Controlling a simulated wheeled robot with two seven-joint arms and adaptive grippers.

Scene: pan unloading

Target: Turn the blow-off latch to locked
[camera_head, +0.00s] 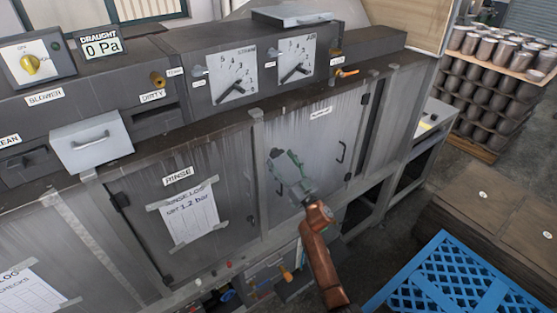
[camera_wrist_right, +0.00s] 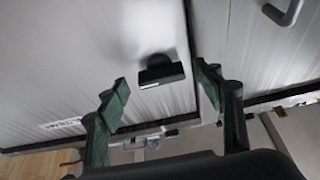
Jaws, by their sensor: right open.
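The blow-off latch shows in the right wrist view as a black block (camera_wrist_right: 163,73) on the pale door, close to the door's edge. Its long side lies roughly across that picture. My right gripper (camera_head: 280,164) is open and empty in front of the left part of the blow-off door (camera_head: 325,135) in the head view. In the wrist view the latch lies between and beyond the two green-padded fingertips (camera_wrist_right: 163,85). I cannot tell whether they touch it. In the head view the gripper hides most of the latch. My left gripper is out of view.
The rinse door (camera_head: 135,225) is left of the blow-off door. Dials (camera_head: 232,76) and an orange-handled valve (camera_head: 346,72) are above. A blue crate (camera_head: 450,280) stands front right; stacked pans (camera_head: 490,95) are at back right.

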